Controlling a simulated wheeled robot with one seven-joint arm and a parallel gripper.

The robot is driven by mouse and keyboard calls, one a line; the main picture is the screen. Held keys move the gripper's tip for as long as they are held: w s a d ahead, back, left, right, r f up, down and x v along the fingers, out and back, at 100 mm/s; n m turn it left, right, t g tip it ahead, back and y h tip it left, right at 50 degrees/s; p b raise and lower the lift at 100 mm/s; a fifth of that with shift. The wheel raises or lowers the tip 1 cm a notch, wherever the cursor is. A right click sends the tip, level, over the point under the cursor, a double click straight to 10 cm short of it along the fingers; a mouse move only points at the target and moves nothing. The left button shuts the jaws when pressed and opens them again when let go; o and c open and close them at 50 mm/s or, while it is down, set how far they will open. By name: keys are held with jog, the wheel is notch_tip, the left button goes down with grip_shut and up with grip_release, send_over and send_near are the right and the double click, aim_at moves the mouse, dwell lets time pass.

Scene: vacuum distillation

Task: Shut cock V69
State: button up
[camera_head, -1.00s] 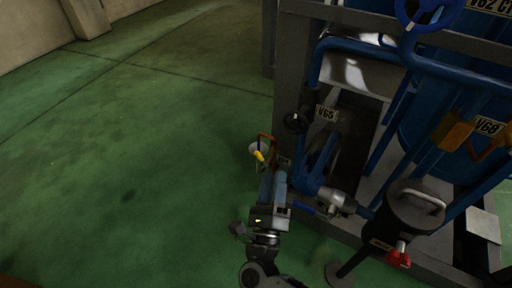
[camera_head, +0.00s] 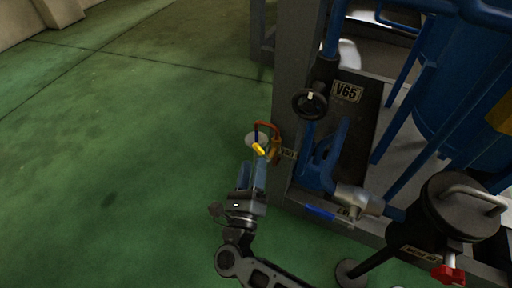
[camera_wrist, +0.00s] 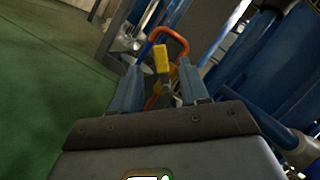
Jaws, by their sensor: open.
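A small valve with a yellow handle (camera_head: 259,149) sits on a bent orange pipe (camera_head: 267,126) low beside the frame's corner post. A tag (camera_head: 288,154) next to it is too small to read surely, so I cannot tell if it is V69. My gripper (camera_head: 253,172) is just in front of this handle. In the wrist view, its open fingers (camera_wrist: 160,82) stand either side of the view's middle, with the yellow handle (camera_wrist: 161,58) showing between and beyond their tips. I see no contact. The valve body is partly hidden by the fingers.
A black handwheel (camera_head: 310,102) by the V65 tag (camera_head: 346,91) is above right. A blue lever (camera_head: 320,213) on a grey valve and a black lidded vessel (camera_head: 462,208) stand right. The grey post (camera_head: 290,120) is close. Green floor at left is clear.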

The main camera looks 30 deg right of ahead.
aim_at(257, 150)
jog(key=shift+b+x, duration=0.7)
jog(key=shift+x, duration=2.45)
grip_shut()
